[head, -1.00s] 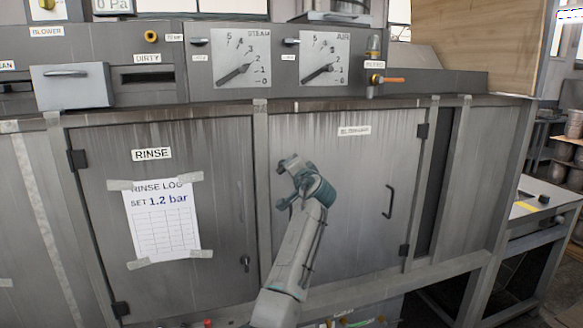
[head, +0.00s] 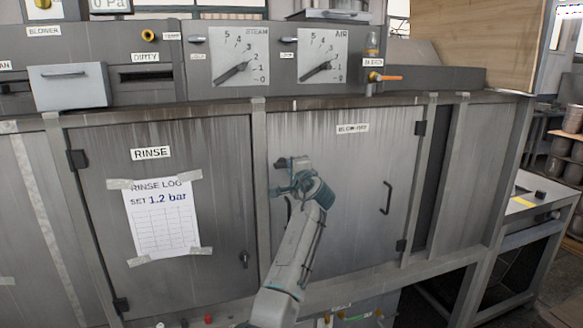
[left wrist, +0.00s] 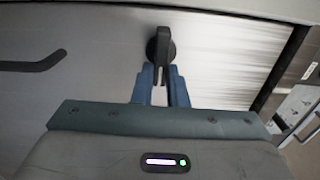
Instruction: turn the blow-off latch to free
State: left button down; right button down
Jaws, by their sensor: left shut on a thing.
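The blow-off door (head: 345,215) is the right-hand grey cabinet door, and it is closed. My left gripper (head: 280,180) is at this door's left side in the head view. In the left wrist view the black blow-off latch (left wrist: 160,45) shows a round hub with a lever running between the two blue-grey fingers of my left gripper (left wrist: 162,82). The fingers are shut on the lever. In the head view my gripper and arm hide the latch. My right gripper is not in view.
The rinse door (head: 220,200) with its own small latch (head: 244,259) is at the left, closed. A black handle (head: 387,198) sits on the blow-off door's right side; it also shows in the left wrist view (left wrist: 32,64). Gauges and an orange-levered valve (head: 380,77) are above.

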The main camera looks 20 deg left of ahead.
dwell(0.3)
pick_arm(q)
jog(key=c, duration=1.4)
grip_release()
jog(key=shift+c, duration=0.2)
jog(key=shift+f, duration=0.1)
jog(key=b+v, duration=0.4)
jog(key=v, duration=0.6)
jog(key=shift+s+d, duration=0.25)
jog(key=shift+s, duration=0.05)
